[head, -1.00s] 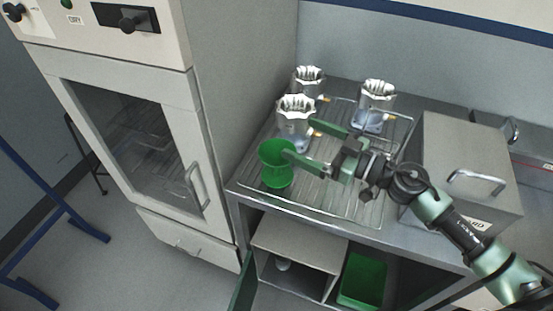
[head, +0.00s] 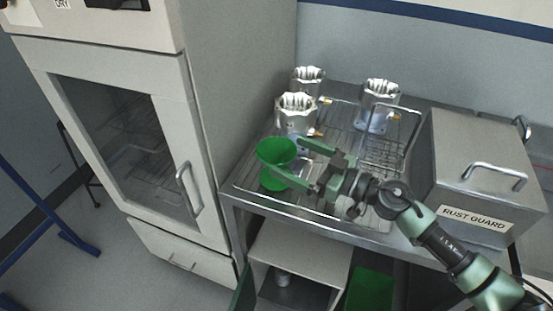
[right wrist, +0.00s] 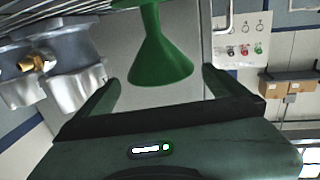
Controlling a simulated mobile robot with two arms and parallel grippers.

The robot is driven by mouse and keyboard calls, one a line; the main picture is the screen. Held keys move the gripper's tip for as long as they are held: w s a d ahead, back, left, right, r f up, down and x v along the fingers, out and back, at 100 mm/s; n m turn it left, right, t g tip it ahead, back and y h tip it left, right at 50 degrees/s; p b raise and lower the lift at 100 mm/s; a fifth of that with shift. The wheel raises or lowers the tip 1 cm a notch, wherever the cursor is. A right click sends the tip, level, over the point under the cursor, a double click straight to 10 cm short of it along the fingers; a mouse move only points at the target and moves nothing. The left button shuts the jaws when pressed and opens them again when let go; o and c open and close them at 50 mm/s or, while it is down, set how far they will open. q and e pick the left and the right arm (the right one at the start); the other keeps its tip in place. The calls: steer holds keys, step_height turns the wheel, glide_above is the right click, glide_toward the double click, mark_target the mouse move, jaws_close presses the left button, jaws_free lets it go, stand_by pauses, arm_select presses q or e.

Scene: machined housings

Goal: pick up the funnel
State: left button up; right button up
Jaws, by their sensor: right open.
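The green funnel (head: 277,152) stands on the wire rack at the front left, wide mouth up, with a narrow waist and a flared lower part. My right gripper (head: 286,158) is open, with one finger behind the funnel and the other in front of its lower part. In the right wrist view the funnel (right wrist: 160,58) shows between and beyond the open fingertips of the right gripper (right wrist: 160,80); contact is not visible. A dark green sliver at the bottom edge of the head view may be part of my left gripper; its jaws cannot be made out.
Several metal housings (head: 296,115) stand on the wire rack (head: 335,215) just behind the funnel. A grey box labelled RUST GUARD (head: 480,150) is on the right. A tall oven cabinet (head: 215,110) stands close on the left. A green bin (head: 370,290) is below.

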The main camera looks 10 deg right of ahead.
mark_target(278, 150)
steer(key=x, duration=0.4)
steer(key=shift+r+p, duration=0.1)
steer(key=shift+p, duration=0.25)
steer(key=shift+w+a, duration=0.4)
steer(key=c, duration=1.1)
